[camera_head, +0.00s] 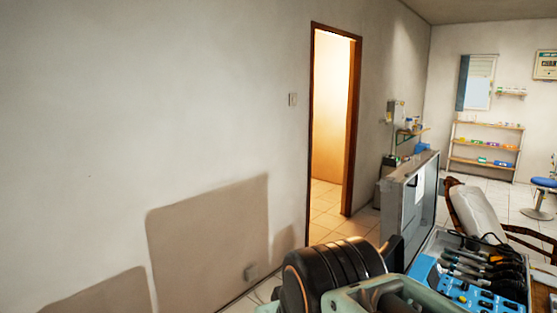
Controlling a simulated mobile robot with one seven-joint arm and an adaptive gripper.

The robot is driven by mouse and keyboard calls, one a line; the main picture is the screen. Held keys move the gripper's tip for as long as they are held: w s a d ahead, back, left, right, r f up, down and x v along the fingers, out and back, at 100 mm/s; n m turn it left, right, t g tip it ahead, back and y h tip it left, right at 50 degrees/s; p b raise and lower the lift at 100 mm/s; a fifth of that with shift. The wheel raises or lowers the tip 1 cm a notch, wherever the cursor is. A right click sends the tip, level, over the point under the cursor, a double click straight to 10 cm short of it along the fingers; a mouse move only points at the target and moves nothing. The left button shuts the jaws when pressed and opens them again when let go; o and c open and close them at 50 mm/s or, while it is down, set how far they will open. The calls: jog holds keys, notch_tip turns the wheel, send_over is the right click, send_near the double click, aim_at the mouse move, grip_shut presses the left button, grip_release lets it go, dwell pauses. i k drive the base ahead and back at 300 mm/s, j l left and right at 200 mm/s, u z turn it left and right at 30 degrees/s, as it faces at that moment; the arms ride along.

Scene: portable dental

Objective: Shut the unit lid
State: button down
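The dental unit (455,290) is an open case at the lower right, with a blue control panel and several black-hosed handpieces. Its grey lid (410,195) stands raised and nearly upright along the left side of the case, with a white sheet on its inner face. My arm fills the bottom middle, with a black ribbed joint and pale green links. A dark piece between the arm and the lid may be part of my gripper. No fingertips can be made out, and I cannot tell whether anything touches the lid.
A chair with a pale cushion (475,210) stands just behind the unit. A blue stool (543,184) is at the far right. Wooden shelves (485,148) stand at the back wall. An open doorway (334,125) is in the left wall. Tiled floor shows between.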

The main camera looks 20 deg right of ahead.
aim_at(410, 194)
jog(key=i+j+z, duration=0.15)
jog(key=z, duration=0.3)
jog(key=i+j+z, duration=0.25)
jog(key=z, duration=0.2)
jog(key=i+j+z, duration=0.2)
jog(key=z, duration=0.2)
jog(key=i+j+z, duration=0.1)
jog(key=j+z, duration=0.35)
